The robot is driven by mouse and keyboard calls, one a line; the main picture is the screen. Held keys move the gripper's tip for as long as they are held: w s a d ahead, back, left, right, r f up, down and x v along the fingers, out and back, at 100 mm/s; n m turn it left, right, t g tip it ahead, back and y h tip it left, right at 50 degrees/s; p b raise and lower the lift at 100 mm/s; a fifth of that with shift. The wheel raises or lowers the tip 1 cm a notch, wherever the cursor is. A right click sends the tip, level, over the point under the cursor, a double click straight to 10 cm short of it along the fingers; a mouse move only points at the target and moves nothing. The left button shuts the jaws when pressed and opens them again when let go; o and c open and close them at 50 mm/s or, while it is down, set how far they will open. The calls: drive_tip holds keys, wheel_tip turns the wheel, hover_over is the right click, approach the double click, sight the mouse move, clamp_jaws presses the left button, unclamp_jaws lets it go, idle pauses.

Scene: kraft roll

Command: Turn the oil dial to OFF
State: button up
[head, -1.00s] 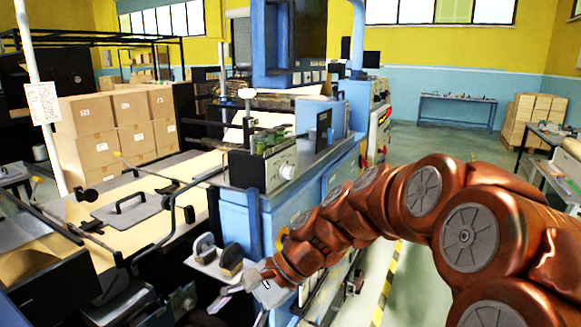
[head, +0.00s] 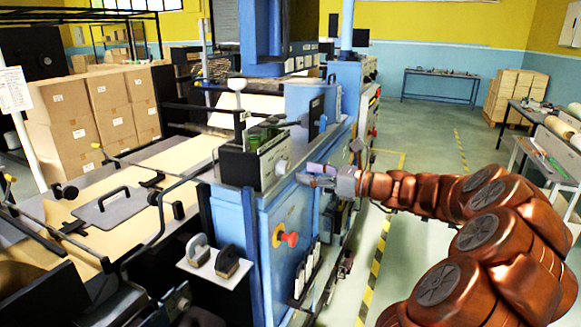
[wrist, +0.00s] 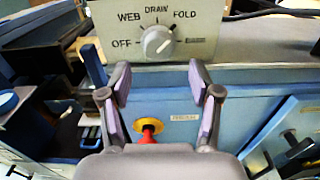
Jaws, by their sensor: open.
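The dial (wrist: 158,42) is a round pale grey knob on a light plate on the front of a control box (head: 250,160). OFF is at the left; which label the knob points at is hard to tell. The dial also shows in the head view (head: 281,167). My gripper (wrist: 158,82) is open and empty, its two lavender-padded fingers apart below the dial in the wrist view. In the head view my gripper (head: 312,176) is just right of the box, apart from the dial.
A red knob on a yellow disc (head: 288,239) is on the blue cabinet front below the dial. Open floor lies to the right of the cabinet.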

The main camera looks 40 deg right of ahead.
sight(288, 169)
drive_tip(key=shift+p+x, duration=0.5)
drive_tip(key=shift+x, duration=1.95)
drive_tip(key=shift+c, duration=0.3)
drive_tip(key=c, duration=1.1)
drive_tip(key=shift+a, duration=0.1)
